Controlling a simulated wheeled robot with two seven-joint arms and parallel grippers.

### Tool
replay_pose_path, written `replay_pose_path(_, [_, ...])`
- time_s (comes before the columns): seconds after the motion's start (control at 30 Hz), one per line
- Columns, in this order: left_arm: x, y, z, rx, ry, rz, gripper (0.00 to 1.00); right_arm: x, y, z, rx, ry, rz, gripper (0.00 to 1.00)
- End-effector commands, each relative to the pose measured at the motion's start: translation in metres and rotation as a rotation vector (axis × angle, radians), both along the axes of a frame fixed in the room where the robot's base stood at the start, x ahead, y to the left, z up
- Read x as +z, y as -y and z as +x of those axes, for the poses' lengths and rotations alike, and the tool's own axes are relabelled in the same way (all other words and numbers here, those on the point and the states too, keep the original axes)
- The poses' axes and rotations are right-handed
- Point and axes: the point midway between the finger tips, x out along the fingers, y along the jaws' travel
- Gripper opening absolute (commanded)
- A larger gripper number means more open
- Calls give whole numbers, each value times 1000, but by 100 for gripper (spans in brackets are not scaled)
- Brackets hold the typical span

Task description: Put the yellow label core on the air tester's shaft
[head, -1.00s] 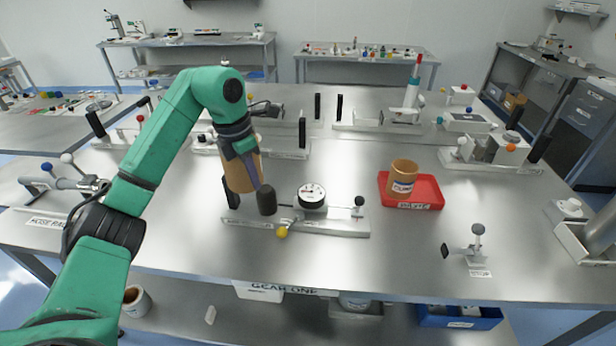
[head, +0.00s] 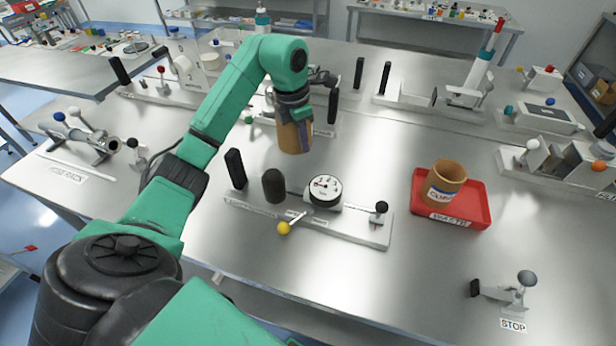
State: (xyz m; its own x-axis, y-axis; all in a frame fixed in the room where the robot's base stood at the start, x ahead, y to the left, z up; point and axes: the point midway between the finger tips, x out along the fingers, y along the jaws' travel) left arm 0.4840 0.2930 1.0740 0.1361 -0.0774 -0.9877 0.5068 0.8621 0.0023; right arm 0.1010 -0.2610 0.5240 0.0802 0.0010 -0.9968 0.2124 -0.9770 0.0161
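My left gripper (head: 296,118) comes down from above at the upper middle of the head view. It is shut on a brown cardboard core (head: 291,138), which hangs upright below it. No yellow label shows on the side of the core facing me. The air tester (head: 330,227) is a long pale base with a round dial gauge (head: 325,190), a dark round-topped shaft (head: 274,186) and a flat black upright plate (head: 236,168). The shaft is bare. The core appears behind and above it, apart from it. My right gripper is not in view.
A red tray (head: 478,212) marked WASTE holds another brown core (head: 443,184) with a white and blue label. A small STOP stand (head: 505,293) is at the front right. A yellow-knobbed lever (head: 284,228) sticks out in front of the tester. Other fixtures line the table's back.

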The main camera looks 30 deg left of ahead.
Motion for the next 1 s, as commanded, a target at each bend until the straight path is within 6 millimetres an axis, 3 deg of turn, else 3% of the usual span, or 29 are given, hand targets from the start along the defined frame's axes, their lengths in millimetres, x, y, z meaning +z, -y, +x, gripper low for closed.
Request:
replay_pose_path(0.3, [-73, 1, -1, -1, -5, -2, 0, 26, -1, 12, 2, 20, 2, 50])
replay_pose_path(0.63, [-126, 1, 0, 1, -3, -2, 0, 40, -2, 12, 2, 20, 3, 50])
replay_pose_path(1.0, [-138, 0, 1, -1, 1, 2, 0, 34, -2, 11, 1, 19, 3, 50])
